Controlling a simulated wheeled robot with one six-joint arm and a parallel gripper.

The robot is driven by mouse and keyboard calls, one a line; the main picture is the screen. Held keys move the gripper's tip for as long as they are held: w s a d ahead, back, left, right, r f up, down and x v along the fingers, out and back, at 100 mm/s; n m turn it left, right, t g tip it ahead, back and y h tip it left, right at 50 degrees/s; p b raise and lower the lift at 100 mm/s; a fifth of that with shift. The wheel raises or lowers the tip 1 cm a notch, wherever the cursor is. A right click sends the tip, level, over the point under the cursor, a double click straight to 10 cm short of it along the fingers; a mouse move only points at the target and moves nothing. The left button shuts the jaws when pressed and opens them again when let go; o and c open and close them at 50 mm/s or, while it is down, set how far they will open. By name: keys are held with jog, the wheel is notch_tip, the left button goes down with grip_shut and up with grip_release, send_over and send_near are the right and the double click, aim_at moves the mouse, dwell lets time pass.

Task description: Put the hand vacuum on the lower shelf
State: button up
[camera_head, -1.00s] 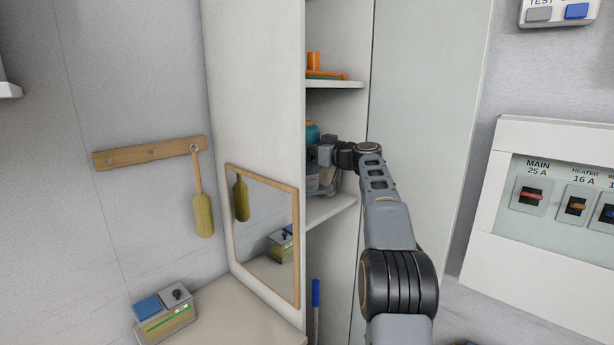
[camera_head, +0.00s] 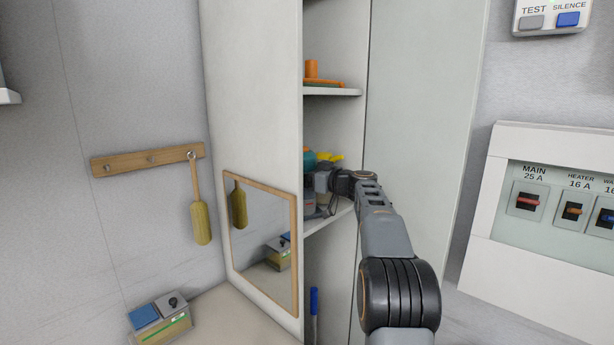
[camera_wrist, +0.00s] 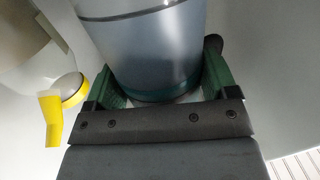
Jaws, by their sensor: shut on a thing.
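My gripper (camera_wrist: 160,88) has its green fingers on both sides of a grey, translucent rounded body, which I take to be the hand vacuum (camera_wrist: 150,45). In the head view my gripper is inside the tall open cabinet, just above the lower shelf (camera_head: 338,217). A dark grey part of the vacuum (camera_head: 310,203) shows past the cabinet's edge, low over the shelf. Whether it touches the shelf I cannot tell. Much of it is hidden by my wrist and the cabinet side.
A teal thing (camera_head: 309,161) and a yellow piece (camera_head: 328,157) show behind my gripper. The upper shelf (camera_head: 335,92) holds orange items. A blue-handled thing (camera_head: 314,302) stands below. The cabinet's side panel (camera_head: 250,90) and door (camera_head: 420,120) flank my arm.

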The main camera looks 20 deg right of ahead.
jog(key=shift+f, duration=0.1)
jog(key=o, duration=1.3)
